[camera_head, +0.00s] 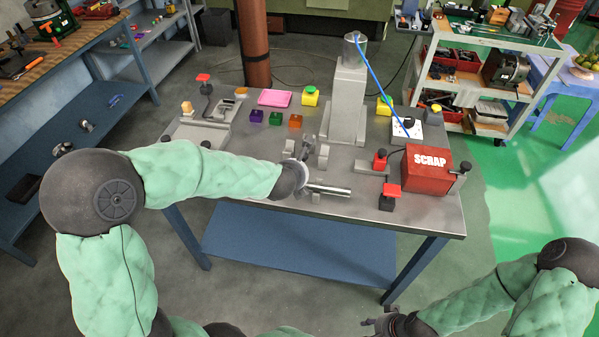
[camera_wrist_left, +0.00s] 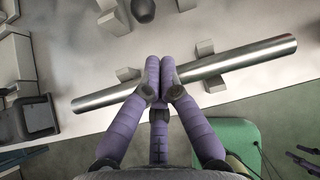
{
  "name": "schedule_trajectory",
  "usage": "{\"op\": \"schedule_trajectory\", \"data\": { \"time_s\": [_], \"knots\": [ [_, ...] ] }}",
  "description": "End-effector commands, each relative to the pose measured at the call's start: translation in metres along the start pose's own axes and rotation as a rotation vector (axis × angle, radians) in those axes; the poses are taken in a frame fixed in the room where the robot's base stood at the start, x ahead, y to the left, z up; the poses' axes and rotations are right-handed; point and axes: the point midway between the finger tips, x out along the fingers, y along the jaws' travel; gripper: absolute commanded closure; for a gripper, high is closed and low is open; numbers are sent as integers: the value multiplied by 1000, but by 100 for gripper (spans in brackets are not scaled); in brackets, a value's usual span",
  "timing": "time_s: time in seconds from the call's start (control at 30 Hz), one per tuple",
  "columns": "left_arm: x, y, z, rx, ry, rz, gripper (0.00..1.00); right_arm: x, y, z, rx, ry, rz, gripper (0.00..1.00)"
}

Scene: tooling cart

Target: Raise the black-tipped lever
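In the head view my left gripper (camera_head: 307,150) is over the middle of the grey table, near the steel bar (camera_head: 329,189). In the left wrist view its purple fingertips (camera_wrist_left: 160,68) are together in front of the bar (camera_wrist_left: 190,74), with nothing visible between them. Dark-knobbed parts include one at the right by the SCRAP box (camera_head: 463,168) and one at the left (camera_head: 205,144). A dark ball (camera_wrist_left: 143,9) shows at the top of the wrist view. I cannot tell which is the task's lever. My right gripper (camera_head: 381,323) is low, off the table's front; its fingers are unclear.
The red SCRAP box (camera_head: 428,170) stands at the table's right. Red-topped parts (camera_head: 390,190) stand beside it. A grey column (camera_head: 347,100) with a blue cable rises at the back. Small coloured blocks (camera_head: 275,118) lie left of it.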

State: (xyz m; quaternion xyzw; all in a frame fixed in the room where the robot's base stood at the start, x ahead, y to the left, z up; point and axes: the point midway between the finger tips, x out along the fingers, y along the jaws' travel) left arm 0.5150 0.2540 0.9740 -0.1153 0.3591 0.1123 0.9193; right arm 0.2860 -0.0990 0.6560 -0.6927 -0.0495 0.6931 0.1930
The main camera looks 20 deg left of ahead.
Motion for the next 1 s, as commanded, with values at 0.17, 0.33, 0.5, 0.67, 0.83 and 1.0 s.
{"op": "schedule_trajectory", "data": {
  "time_s": [0.17, 0.33, 0.5, 0.67, 0.83, 1.0],
  "knots": [
    [36, 1, -4, 1, 4, 1, 100, 15, 5, -1, 0, 0, 0, 60],
    [60, 0, -3, 1, 3, 0, 100, 23, 8, -1, 0, 0, 0, 60],
    [75, 0, -2, 0, 2, 0, 100, 26, 9, -1, 0, 0, 0, 60],
    [79, 0, -1, 0, 1, 0, 100, 27, 10, -1, 0, 0, 0, 60],
    [78, 0, 0, 1, 0, 0, 100, 27, 10, -1, 0, 0, 0, 60],
    [78, 0, 0, 1, 1, 0, 100, 26, 9, -1, 0, 0, 0, 60]
  ]
}}
